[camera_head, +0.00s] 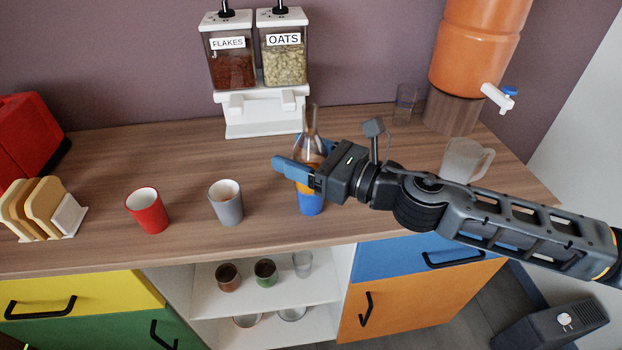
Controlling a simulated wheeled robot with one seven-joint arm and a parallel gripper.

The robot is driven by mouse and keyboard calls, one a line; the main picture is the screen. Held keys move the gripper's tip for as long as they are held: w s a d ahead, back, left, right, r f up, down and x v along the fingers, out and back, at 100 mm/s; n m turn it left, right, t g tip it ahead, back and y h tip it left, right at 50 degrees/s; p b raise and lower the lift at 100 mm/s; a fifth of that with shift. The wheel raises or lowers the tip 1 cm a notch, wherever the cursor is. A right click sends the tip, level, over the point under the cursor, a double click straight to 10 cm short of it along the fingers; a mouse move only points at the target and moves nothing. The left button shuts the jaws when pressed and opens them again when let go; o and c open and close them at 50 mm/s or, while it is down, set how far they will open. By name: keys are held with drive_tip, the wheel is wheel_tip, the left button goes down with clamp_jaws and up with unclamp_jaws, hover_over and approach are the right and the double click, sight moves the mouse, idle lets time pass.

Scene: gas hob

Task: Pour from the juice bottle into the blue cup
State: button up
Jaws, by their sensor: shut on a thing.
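The juice bottle (309,150) has a clear narrow neck and orange juice in its body. It stands about upright, neck up, near the middle of the counter. My gripper (299,173), with blue fingers, reaches in from the right and is shut on the bottle, hiding its middle. Orange also shows below the fingers. A blue shape, seemingly the blue cup (312,206), shows directly under that orange. Its upper part is hidden, and I cannot tell whether the bottle touches it or is in front of it.
A grey cup (226,203) and a red cup (147,211) stand to the left. Behind is the cereal dispenser (262,115). A clear glass (405,104), a frosted jug (465,160) and an orange dispenser (478,45) are to the right. A toast rack (68,215) stands far left.

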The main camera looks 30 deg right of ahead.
drive_tip(key=shift+r+p, duration=2.1)
drive_tip(key=shift+p, duration=0.05)
drive_tip(key=shift+f, duration=0.1)
